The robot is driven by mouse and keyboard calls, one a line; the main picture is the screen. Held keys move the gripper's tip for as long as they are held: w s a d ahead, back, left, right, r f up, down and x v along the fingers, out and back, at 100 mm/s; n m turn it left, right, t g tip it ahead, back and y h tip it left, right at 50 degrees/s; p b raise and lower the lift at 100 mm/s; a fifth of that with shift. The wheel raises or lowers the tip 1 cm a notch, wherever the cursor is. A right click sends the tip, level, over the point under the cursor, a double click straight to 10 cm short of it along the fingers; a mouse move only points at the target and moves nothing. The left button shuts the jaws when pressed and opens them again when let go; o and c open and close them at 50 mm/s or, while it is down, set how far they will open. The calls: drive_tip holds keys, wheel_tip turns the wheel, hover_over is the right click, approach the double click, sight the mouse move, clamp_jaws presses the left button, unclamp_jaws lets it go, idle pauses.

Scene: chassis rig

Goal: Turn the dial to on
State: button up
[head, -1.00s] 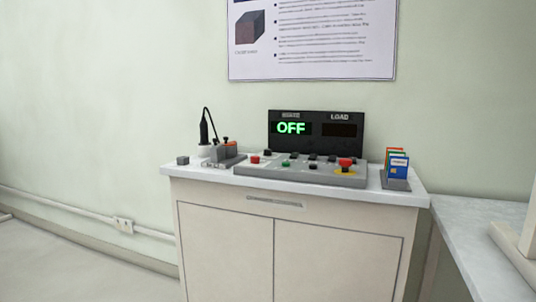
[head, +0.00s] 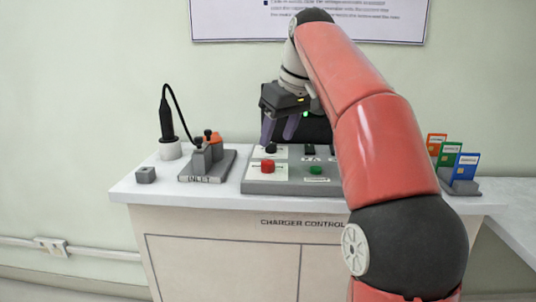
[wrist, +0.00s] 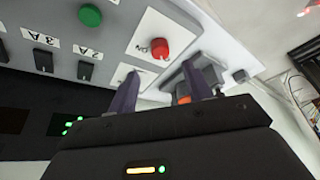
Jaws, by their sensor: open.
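The grey control panel (head: 252,187) stands on the white cabinet. A small black knob (head: 271,149), probably the dial, sits on a white plate at the panel's back left, behind the red button (head: 267,166). My gripper (head: 278,142) points down just above this knob, its two purple fingers apart and nothing seen between them. In the wrist view my gripper (wrist: 162,68) is open, and the left finger covers most of a white plate (wrist: 122,74); the knob's pointer direction cannot be read. The display (head: 318,127) is mostly hidden by my arm; part of its green lettering shows in the wrist view (wrist: 72,125).
A grey holder (head: 207,168) with upright plugs stands left of the panel. A black handle with a cable (head: 166,118) stands in a white base, near a small grey block (head: 146,174). A card rack (head: 461,186) is at the right. A green button (head: 316,170) is on the panel.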

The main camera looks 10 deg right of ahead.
sight(268, 161)
drive_tip(key=b+x, duration=0.1)
drive_tip(key=x, duration=0.6)
drive_tip(key=shift+f+b, duration=0.25)
drive_tip(key=shift+b, duration=0.05)
drive_tip(key=c, duration=1)
drive_tip(key=shift+o, duration=0.2)
